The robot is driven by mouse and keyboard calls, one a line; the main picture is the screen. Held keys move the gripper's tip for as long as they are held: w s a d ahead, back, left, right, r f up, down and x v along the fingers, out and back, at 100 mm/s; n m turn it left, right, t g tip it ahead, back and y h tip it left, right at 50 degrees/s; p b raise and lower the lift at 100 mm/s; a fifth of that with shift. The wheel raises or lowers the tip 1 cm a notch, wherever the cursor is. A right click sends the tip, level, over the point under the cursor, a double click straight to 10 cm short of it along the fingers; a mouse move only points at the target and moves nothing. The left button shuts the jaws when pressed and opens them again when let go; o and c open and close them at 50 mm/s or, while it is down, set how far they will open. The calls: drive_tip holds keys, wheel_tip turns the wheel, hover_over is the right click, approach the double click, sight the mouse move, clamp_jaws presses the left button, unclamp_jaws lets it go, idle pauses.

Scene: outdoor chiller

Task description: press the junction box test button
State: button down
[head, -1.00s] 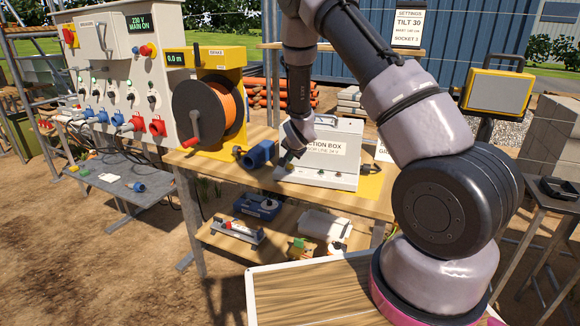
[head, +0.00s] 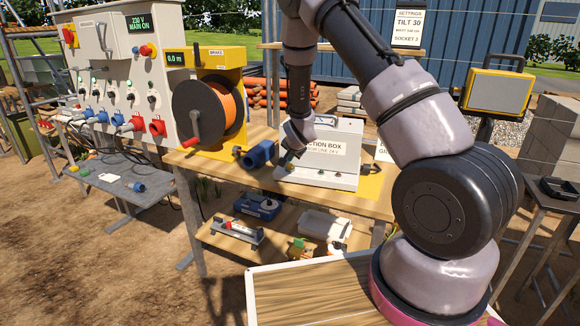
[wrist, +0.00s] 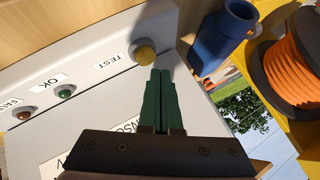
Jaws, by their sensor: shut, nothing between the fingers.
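The junction box (head: 338,152) is a white box with a low sloped front, standing on the wooden bench. In the wrist view its front ledge (wrist: 85,66) carries a yellow round button (wrist: 144,52) beside the label TEST (wrist: 106,61). My gripper (wrist: 160,72) is shut and empty, its green fingers together. Its tips show right at the lower edge of the yellow button; I cannot tell whether they touch it. In the head view my gripper (head: 287,160) is over the left end of the box front, and the button is hidden there.
A blue connector (head: 259,154) lies just left of the box. An orange cable reel (head: 208,108) in a yellow frame stands further left. A green lamp (wrist: 66,92) and a brown-red lamp (wrist: 25,114) sit along the same ledge. A lower shelf holds several items.

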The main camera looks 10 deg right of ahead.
sight(290, 167)
idle(0.6)
drive_tip(key=shift+f, duration=0.4)
drive_tip(key=shift+f, duration=0.5)
idle(0.6)
drive_tip(key=shift+r, duration=0.9)
drive_tip(key=shift+r, duration=0.1)
drive_tip(key=shift+r, duration=2.4)
